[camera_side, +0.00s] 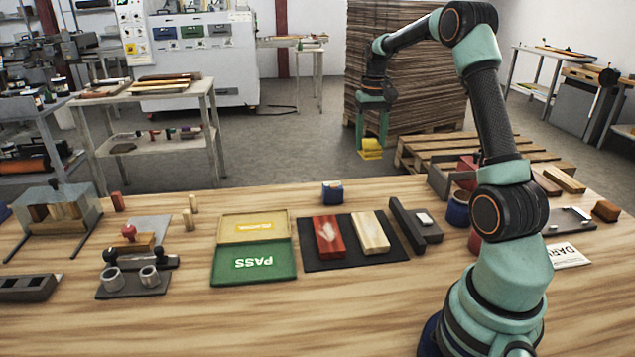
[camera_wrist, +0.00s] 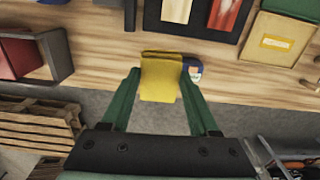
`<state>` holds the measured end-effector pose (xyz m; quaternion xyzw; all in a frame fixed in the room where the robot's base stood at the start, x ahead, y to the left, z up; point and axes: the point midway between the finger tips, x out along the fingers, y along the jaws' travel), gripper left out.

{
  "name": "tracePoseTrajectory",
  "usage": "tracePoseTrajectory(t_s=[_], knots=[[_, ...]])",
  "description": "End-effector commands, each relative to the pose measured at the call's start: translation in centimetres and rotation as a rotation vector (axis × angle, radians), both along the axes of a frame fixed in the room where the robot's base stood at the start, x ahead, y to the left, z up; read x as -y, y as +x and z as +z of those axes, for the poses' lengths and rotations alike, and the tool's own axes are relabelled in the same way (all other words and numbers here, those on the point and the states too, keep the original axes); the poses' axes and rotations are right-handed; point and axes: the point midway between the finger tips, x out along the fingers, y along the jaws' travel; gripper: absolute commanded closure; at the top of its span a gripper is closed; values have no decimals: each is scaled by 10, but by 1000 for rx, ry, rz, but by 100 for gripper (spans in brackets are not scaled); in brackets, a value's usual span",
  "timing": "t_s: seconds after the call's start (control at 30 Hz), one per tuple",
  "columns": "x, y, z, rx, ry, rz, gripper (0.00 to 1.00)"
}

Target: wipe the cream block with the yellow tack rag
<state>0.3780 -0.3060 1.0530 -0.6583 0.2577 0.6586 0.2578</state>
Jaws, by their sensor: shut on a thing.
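The cream block (camera_side: 370,232) lies on a dark mat (camera_side: 345,264), to the right of a red block (camera_side: 327,236) with a pale smear on its top. In the wrist view the cream block (camera_wrist: 177,10) shows at the top edge. My gripper (camera_side: 371,150) is raised high, beyond the far edge of the bench. It is shut on the yellow tack rag (camera_side: 371,147), which hangs folded between the fingertips. In the wrist view the rag (camera_wrist: 160,78) sits between the two green fingers, well apart from the cream block.
A green and yellow PASS tray (camera_side: 254,274) stands left of the mat. A blue container (camera_side: 332,192) stands behind the mat near the bench's far edge. A dark angled rail (camera_side: 408,219) stands right of the mat. The bench in front of the mat is clear.

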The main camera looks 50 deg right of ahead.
Motion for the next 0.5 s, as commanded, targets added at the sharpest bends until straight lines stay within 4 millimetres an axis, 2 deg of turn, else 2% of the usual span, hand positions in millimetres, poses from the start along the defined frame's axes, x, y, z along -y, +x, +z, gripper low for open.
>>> tracePoseTrajectory(t_s=[0.1, 0.3, 0.5], knots=[[-24, -10, -18, -1, 1, 3, 83], [-57, -29, -43, -1, 1, 2, 83], [-75, -42, -57, 1, -1, 1, 83]])
